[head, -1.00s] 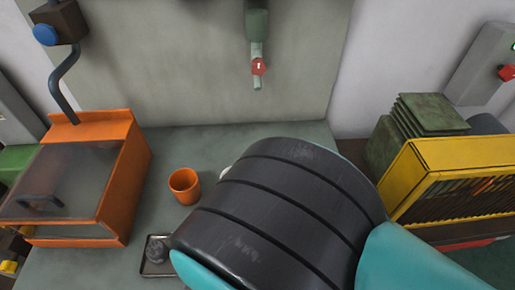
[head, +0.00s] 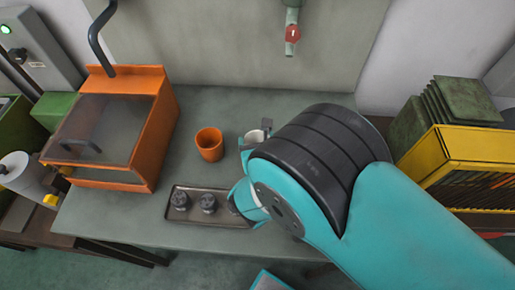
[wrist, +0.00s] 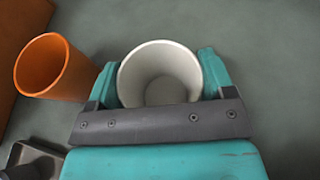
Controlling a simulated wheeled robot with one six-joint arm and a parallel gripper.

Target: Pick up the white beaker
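The white beaker (wrist: 160,75) stands between the two teal fingers of my gripper (wrist: 161,78) in the wrist view, its open rim facing the camera. A finger lies close along each side of it. I cannot tell whether the fingers press on it or are just apart from it. In the head view the beaker (head: 257,136) shows only in part, behind my wrist, on or just above the grey-green table (head: 330,108). Its lower part is hidden, so I cannot tell if it touches the table.
An orange cup (head: 209,145) stands left of the beaker, close to my left finger in the wrist view (wrist: 53,68). A tray (head: 207,221) with dark round parts lies at the table's front. An orange machine (head: 150,125) stands left, a yellow rack (head: 462,145) right.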

